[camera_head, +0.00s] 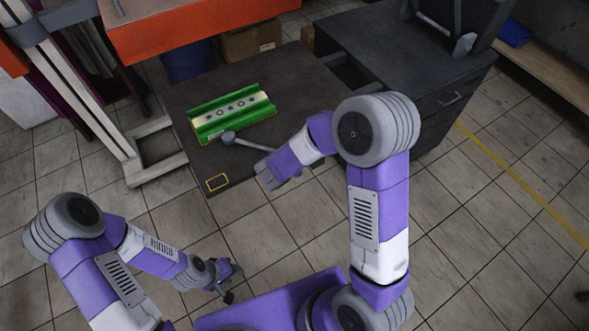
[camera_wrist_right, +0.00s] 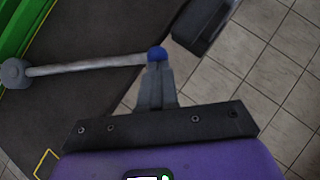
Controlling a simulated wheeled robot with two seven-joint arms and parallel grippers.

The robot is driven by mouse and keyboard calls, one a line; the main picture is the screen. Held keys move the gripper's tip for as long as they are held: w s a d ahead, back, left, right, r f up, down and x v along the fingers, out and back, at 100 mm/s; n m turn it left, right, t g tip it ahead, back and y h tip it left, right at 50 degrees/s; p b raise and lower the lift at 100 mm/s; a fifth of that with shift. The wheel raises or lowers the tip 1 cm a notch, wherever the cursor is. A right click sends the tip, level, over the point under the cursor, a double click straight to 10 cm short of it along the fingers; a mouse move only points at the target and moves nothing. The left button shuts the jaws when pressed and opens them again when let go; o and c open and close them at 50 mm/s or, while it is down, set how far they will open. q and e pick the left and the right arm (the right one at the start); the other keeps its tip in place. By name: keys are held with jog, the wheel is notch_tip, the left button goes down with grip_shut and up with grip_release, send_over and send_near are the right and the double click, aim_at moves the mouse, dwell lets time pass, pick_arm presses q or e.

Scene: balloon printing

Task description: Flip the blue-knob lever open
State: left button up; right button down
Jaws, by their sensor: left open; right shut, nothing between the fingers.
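The lever is a grey rod (camera_wrist_right: 85,66) running from a round grey pivot (camera_wrist_right: 14,73) to a blue knob (camera_wrist_right: 157,54) in the right wrist view. In the head view, the lever's pivot (camera_head: 229,137) is beside the green fixture (camera_head: 225,118), and its far end runs behind my right wrist. My right gripper (camera_wrist_right: 156,72) is shut and empty, its tips right at the blue knob; I cannot tell whether they press on it. In the head view its fingertips are hidden. My left gripper (camera_head: 228,281) is open and empty, low over the floor, away from the table.
The dark table (camera_head: 180,105) carries the green fixture with its pale printed strip, plus a yellow square outline (camera_head: 217,182) near its front corner. A dark cabinet (camera_head: 415,60) stands to the right. An orange beam (camera_head: 190,27) crosses behind. Tiled floor lies open in front.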

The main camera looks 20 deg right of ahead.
pick_arm(q)
jog(key=shift+d+f, duration=0.1)
jog(key=shift+f, duration=0.05)
pick_arm(e)
jog(key=shift+w+d, duration=0.4)
jog(key=shift+d, duration=0.15)
pick_arm(q)
jog(key=r+p, duration=0.1)
jog(key=s+r+p, duration=0.1)
jog(key=shift+d+r, duration=0.1)
jog(key=shift+r, duration=0.25)
pick_arm(e)
jog(key=s+a+r, duration=0.4)
jog(key=s+r, duration=0.4)
jog(key=s, duration=0.1)
jog(key=shift+s+r, duration=0.15)
jog(key=shift+s, duration=0.2)
jog(key=shift+a, duration=0.1)
